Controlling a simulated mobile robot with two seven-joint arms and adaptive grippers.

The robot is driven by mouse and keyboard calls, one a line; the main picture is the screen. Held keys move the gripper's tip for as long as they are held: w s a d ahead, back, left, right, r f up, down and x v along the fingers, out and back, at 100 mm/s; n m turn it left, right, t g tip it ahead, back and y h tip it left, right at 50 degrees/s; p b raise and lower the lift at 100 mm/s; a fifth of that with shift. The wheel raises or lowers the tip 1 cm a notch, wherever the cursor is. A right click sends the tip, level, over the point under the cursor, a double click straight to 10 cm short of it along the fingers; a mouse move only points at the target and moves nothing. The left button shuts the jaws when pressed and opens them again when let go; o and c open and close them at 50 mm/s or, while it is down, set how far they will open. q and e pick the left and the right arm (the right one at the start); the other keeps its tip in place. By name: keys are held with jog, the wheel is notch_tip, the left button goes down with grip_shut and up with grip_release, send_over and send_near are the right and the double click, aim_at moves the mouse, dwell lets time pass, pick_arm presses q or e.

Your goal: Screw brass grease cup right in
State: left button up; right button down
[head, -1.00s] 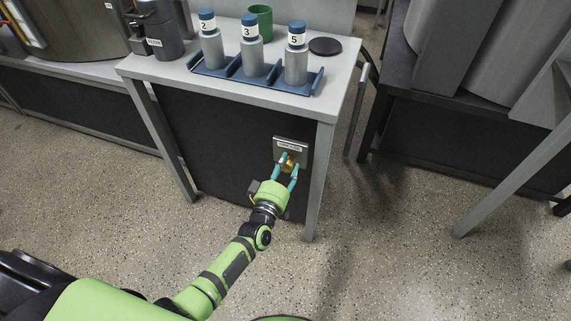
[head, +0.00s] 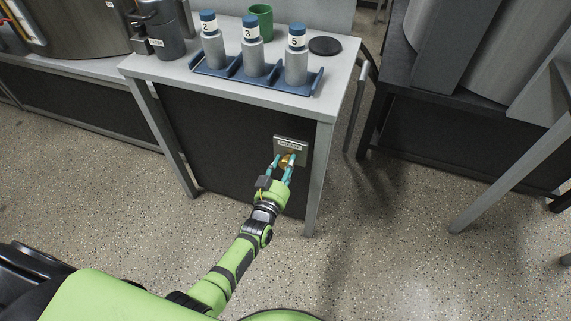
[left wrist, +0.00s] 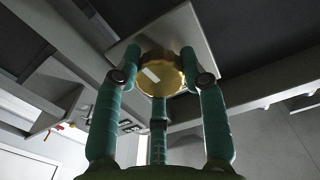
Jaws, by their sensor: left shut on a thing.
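The brass grease cup (head: 287,160) sits at a grey labelled plate (head: 291,146) on the dark front panel of the bench. In the left wrist view the cup (left wrist: 161,74) is a round gold cap with a pale mark on its face, in front of the plate (left wrist: 203,40). My left gripper (head: 283,160) is shut on the cup, its teal fingers on both sides of it; these fingers also show in the left wrist view (left wrist: 160,75). The cup's seat behind it is hidden. My right gripper is not in view.
On the bench top (head: 172,68) stand a blue rack (head: 226,78) with bottles numbered 2 (head: 213,48), 3 (head: 252,58) and 5 (head: 297,66), a green cup (head: 261,20) and a black disc (head: 325,46). A bench leg (head: 318,180) is close right of my gripper. The floor in front is clear.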

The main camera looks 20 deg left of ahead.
pick_arm(q)
jog(key=shift+w+a+r+m, duration=0.15)
jog(key=shift+r+m, duration=0.15)
jog(key=shift+m, duration=0.1)
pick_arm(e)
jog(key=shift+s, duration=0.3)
pick_arm(q)
jog(key=shift+r+m, duration=0.1)
jog(key=shift+m, duration=0.3)
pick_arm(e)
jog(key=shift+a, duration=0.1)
pick_arm(q)
jog(key=o, duration=1.2)
jog(key=shift+c, duration=0.2)
